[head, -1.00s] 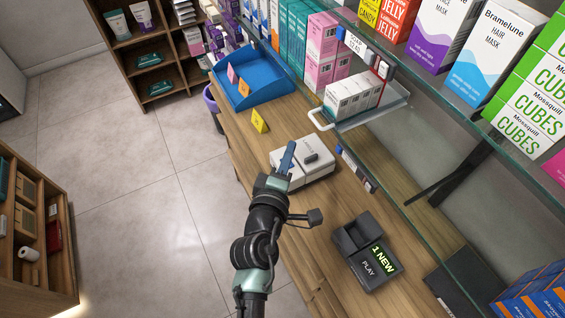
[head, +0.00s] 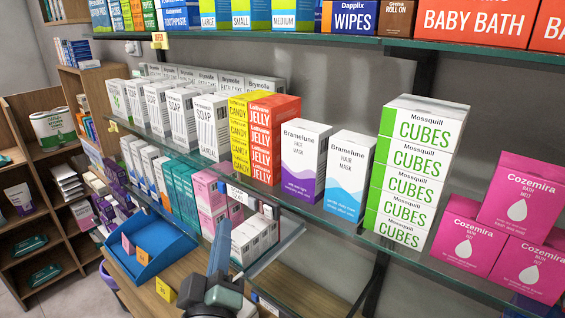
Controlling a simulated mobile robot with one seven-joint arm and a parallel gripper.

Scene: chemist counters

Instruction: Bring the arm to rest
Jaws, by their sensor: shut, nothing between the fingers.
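My gripper (head: 219,250) shows at the bottom of the head view, left of centre, pointing up and away. Its blue-grey fingers are together with nothing seen between them. It is in front of the glass shelves, over the wooden counter (head: 190,275). Most of my arm is below the picture's edge.
A glass shelf (head: 330,230) full of boxes runs across the view, with another shelf above it. A blue tray (head: 155,245) and a yellow tent card (head: 165,290) are on the counter at left. A pull-out holder with white boxes (head: 250,238) stands close right of my gripper.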

